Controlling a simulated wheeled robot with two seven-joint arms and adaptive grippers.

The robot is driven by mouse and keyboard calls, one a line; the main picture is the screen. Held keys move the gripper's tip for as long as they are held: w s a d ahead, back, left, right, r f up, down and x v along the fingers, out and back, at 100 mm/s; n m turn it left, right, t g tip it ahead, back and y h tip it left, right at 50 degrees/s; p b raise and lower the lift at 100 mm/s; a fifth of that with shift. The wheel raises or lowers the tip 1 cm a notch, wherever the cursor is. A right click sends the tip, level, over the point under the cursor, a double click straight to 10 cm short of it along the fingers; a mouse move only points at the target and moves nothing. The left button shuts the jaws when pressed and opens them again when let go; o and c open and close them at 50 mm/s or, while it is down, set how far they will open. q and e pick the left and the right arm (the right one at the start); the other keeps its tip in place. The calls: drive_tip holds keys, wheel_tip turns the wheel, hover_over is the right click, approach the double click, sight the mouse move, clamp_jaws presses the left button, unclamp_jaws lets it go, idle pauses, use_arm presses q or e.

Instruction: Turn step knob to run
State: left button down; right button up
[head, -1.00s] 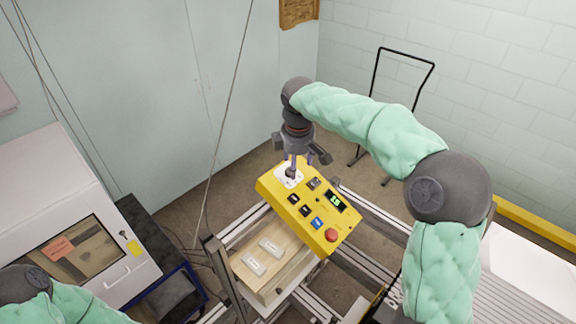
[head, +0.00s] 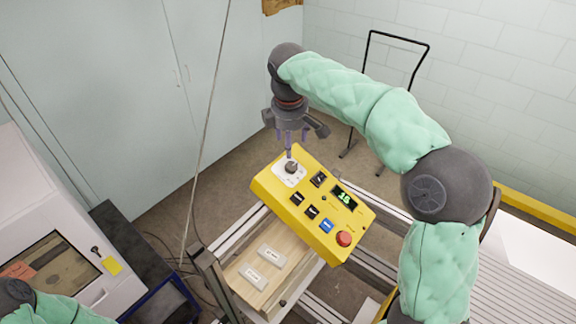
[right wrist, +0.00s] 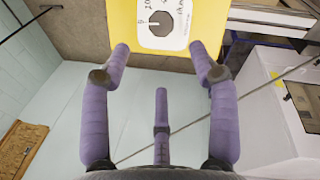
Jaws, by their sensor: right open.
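The step knob (head: 291,167) is a small dark knob on a white dial plate (head: 288,178) at the far left corner of the yellow control box (head: 312,205). In the right wrist view the knob (right wrist: 161,23) is at the top, on the white plate with partly cut-off lettering; I cannot read its setting for sure. My right gripper (head: 291,147) points down above the knob, apart from it. Its purple fingers (right wrist: 159,50) are spread open and empty. Only my left arm's sleeve shows at the lower left; its gripper is out of view.
A wooden tray (head: 245,259) with white labelled blocks is below. A hanging cord (head: 210,120) runs left of the box.

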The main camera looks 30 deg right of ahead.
sight(292, 166)
drive_tip(key=x, duration=1)
drive_tip(key=shift+s+d+f+p, duration=0.1)
drive_tip(key=shift+f+p, duration=0.2)
drive_tip(key=c, duration=1.1)
